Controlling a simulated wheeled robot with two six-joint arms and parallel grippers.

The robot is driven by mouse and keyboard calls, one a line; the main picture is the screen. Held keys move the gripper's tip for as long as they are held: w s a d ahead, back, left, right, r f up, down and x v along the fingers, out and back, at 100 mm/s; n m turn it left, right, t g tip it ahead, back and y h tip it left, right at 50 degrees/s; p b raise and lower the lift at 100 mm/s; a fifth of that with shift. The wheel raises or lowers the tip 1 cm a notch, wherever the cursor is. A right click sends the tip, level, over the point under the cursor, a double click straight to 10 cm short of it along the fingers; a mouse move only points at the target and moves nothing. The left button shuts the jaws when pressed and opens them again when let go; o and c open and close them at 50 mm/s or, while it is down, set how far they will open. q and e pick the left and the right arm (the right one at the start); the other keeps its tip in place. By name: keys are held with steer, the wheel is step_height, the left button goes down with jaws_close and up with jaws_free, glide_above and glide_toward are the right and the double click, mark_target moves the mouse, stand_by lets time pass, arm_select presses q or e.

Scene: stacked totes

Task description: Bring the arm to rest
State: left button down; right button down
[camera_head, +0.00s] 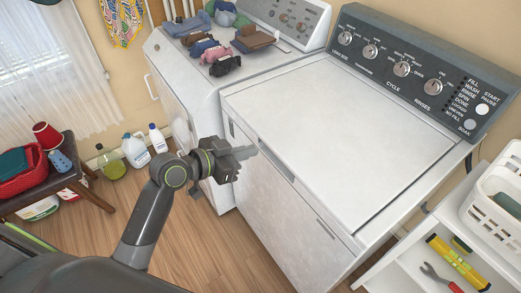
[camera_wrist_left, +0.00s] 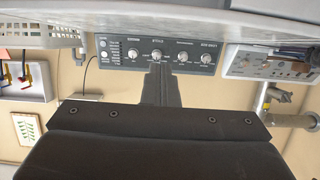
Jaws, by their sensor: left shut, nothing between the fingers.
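My left gripper (camera_head: 248,153) is on the arm that comes in from the lower left in the head view. Its fingers are together and hold nothing. It is in front of the washing machine (camera_head: 340,120), near the upper front edge; I cannot tell whether it touches. In the left wrist view, which looks upside down, the closed fingers (camera_wrist_left: 159,75) point toward the machine's control panel (camera_wrist_left: 115,50). My right gripper is in neither view.
A second white machine (camera_head: 180,90) with folded clothes (camera_head: 212,45) stands behind left. A dark bench (camera_head: 75,187) holds a red basket (camera_head: 30,172); bottles (camera_head: 135,150) stand on the floor. A white shelf (camera_head: 400,270) with a basket (camera_head: 490,205) is at right. Wooden floor lies open in front.

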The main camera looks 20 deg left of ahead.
arm_select(q)
steer(key=a+f+n+g+y, duration=0.1)
steer(key=a+f+n+y, duration=0.25)
steer(key=f, duration=0.65)
steer(key=a+f+n+y, duration=0.2)
steer(key=a+f, duration=0.3)
steer(key=f, duration=0.4)
steer(key=s+a+f+n+g+y, duration=0.15)
steer(key=s+f, duration=0.25)
steer(key=f, duration=0.4)
steer(key=s+a+f+n+g+y, duration=0.1)
steer(key=s+a+f, duration=0.2)
steer(key=f, duration=0.4)
steer(key=s+a+f+g+y, duration=0.1)
steer(key=s+f+g, duration=0.2)
steer(key=s+f, duration=1)
steer(key=s+f+g, duration=0.2)
steer(key=s+f, duration=0.2)
steer(key=s, duration=0.6)
steer(key=s+d+f+g, duration=0.1)
steer(key=s+f, duration=0.2)
steer(key=s, duration=0.8)
steer(key=shift+d+f+g+y, duration=0.3)
steer(key=shift+f+g, duration=0.05)
steer(key=shift+f, duration=0.05)
